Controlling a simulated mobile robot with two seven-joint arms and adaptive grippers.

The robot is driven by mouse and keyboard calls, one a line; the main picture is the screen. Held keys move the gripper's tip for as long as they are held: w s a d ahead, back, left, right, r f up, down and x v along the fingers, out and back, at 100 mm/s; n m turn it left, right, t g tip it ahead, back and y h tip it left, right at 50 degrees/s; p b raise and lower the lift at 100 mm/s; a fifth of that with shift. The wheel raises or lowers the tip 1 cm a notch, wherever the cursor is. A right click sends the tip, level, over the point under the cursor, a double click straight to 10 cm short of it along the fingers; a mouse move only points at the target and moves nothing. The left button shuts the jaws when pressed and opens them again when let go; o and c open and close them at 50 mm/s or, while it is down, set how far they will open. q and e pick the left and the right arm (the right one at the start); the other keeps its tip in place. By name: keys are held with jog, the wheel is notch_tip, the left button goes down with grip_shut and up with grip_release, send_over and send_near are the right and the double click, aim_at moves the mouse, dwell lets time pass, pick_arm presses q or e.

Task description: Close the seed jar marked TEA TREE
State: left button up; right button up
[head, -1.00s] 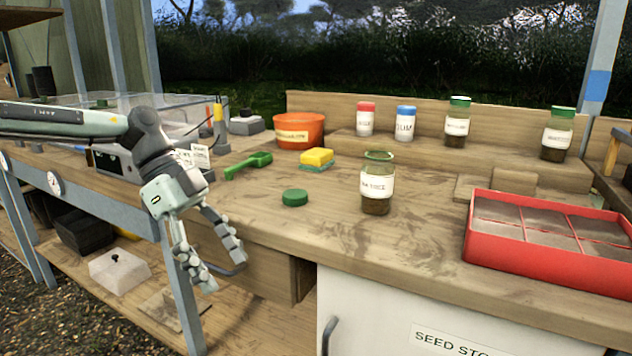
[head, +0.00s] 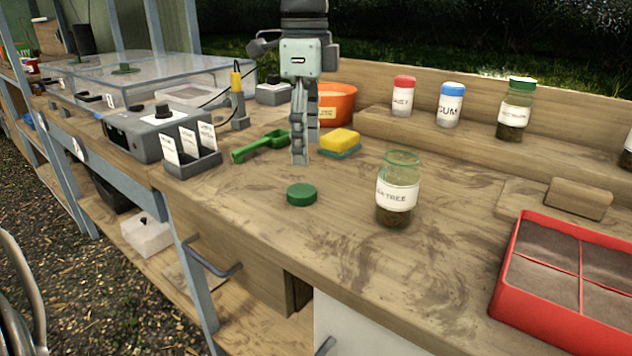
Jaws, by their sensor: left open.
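The jar marked TEA TREE (head: 397,190) stands upright and uncovered on the bench, with dark seed at the bottom of its clear glass. A green lid (head: 301,194) lies flat on the bench to the left of the jar, apart from it. My left gripper (head: 303,158) points down above the bench, behind the lid in the picture. Its fingers are open and hold nothing; they look apart from the lid. My right gripper is not in view.
A green scoop (head: 262,146) and a yellow sponge (head: 340,141) lie close to my left gripper. An orange bowl (head: 337,104) is behind. Lidded jars stand on the back shelf. A red seed tray (head: 507,272) is at right. The bench front is clear.

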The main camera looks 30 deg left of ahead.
aim_at(302, 190)
pick_arm(q)
jog(key=shift+s+r, duration=0.1)
jog(key=shift+s, duration=0.15)
jog(key=shift+f, duration=1.3)
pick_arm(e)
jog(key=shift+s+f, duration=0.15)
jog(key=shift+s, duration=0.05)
pick_arm(q)
jog(key=shift+f, duration=0.15)
jog(key=f, duration=0.3)
jog(key=f+p, duration=0.1)
jog(key=f, duration=0.1)
jog(key=shift+s+a, duration=0.2)
jog(key=shift+a, duration=0.05)
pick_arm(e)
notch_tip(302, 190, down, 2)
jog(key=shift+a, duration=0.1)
pick_arm(q)
jog(key=c, duration=0.8)
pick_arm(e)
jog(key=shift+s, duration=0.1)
